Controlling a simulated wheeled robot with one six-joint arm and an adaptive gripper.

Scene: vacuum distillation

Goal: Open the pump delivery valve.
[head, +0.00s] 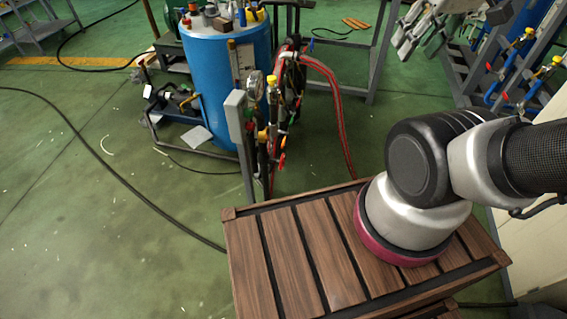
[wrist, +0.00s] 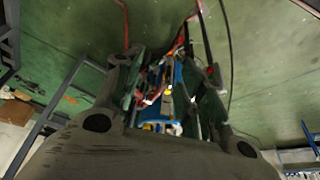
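In the head view, a blue tank (head: 220,85) stands on the green floor with a grey post (head: 240,140) and a cluster of pipes and small valves (head: 275,120) at its right side. The valves have yellow, red and green parts. I cannot tell which one is the pump delivery valve, or whether it is open. In the wrist view, my gripper (wrist: 168,78) has its two dark fingers spread apart. Blurred blue, yellow and red fittings (wrist: 166,95) show between and beyond the fingers. No contact with any valve can be seen.
Red hoses (head: 335,95) run down from the cluster. A black cable (head: 90,145) lies across the floor. Racks with blue pipes and yellow-topped valves (head: 520,45) stand at the right. A pale wall or cabinet (head: 540,220) is at the right edge. The left floor is mostly clear.

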